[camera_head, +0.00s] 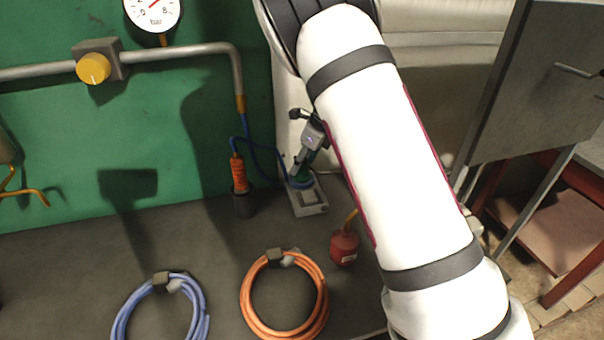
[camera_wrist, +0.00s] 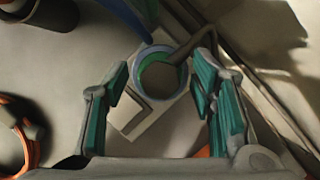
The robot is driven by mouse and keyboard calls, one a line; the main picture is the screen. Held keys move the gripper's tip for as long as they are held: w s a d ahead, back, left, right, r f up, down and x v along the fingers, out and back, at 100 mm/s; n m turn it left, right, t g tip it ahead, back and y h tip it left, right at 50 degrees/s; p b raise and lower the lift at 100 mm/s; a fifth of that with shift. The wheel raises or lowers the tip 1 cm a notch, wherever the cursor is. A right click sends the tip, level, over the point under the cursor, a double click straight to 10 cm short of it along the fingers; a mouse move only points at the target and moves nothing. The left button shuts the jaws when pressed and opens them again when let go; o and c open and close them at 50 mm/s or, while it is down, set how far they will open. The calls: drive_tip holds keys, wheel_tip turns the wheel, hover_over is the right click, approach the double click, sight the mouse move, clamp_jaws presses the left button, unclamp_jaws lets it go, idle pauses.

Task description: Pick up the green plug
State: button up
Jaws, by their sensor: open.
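The green plug (camera_head: 304,182) stands on a small light grey base plate in the head view, partly hidden by my gripper. In the wrist view it shows as a round green and blue end (camera_wrist: 160,72) over the plate. A blue hose (camera_head: 262,168) runs towards it. My gripper (camera_head: 300,167) is just above the plug, pointing down. In the wrist view my gripper (camera_wrist: 162,66) is open, its teal-padded fingers apart on either side of the plug. No contact with the plug is clear.
The base plate (camera_head: 314,208) sits on the dark bench. An orange plug (camera_head: 237,168) in a dark holder stands to the left. A red container (camera_head: 344,247), an orange hose coil (camera_head: 247,300) and a blue coil (camera_head: 123,318) lie in front. A green wall panel (camera_head: 60,150) stands behind.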

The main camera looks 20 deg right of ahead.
drive_tip(key=shift+w+f, duration=0.1)
drive_tip(key=shift+f, duration=0.3)
clamp_jaws()
drive_tip(key=shift+a, duration=0.1)
